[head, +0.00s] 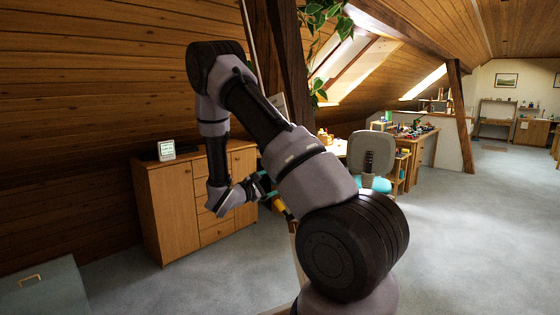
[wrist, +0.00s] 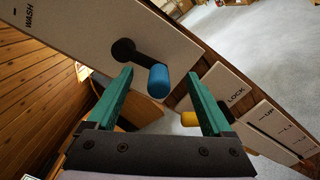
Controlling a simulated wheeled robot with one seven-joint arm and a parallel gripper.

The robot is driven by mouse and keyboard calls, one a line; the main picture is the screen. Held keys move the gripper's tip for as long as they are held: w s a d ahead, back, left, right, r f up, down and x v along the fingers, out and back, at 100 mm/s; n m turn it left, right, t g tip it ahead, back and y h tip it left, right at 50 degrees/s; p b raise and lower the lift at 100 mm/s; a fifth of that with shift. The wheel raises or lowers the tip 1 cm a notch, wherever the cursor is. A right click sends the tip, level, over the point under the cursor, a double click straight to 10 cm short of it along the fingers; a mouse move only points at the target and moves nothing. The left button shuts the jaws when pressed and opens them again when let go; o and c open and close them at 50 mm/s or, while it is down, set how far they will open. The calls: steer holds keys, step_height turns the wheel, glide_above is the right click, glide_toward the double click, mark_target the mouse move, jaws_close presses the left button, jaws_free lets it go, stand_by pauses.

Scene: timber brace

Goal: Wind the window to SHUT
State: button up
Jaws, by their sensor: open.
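In the wrist view, a crank with a black arm and a blue knob (wrist: 158,82) sticks out of a white panel (wrist: 75,30) marked "WASH". My gripper (wrist: 158,76) has two teal fingers, spread apart, with the blue knob showing in the gap just beyond their tips. I cannot tell whether a finger touches it. A yellow knob (wrist: 189,119) shows partly behind the right finger, near a panel marked "LOCK" (wrist: 228,88). No "SHUT" mark is readable. In the head view, my gripper (head: 266,187) is beside the timber post, partly hidden by my arm. A sloping roof window (head: 345,68) shows behind.
A third panel marked "UP" (wrist: 268,128) sits further along the timber. In the head view, a wooden cabinet (head: 165,210) with a small white display (head: 166,150) stands left. A chair (head: 371,155) and desks stand behind. Grey floor at right is clear.

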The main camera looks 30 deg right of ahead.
steer(key=shift+v, duration=2.9)
steer(key=s+d+r+m+g+y, duration=0.1)
steer(key=s+r+m+g+y, duration=0.35)
steer(key=s, duration=0.35)
steer(key=s+d+r+m+g+y, duration=0.1)
steer(key=s+r+m+g+y, duration=0.2)
steer(key=s+r+m, duration=0.4)
steer(key=s+a+r+m+t+y, duration=0.5)
steer(key=s+a+r+t+y, duration=0.3)
steer(key=s+a+r+y, duration=0.3)
steer(key=s+a+r, duration=0.1)
steer(key=a+r, duration=0.1)
steer(key=a, duration=0.1)
steer(key=shift+m, duration=0.35)
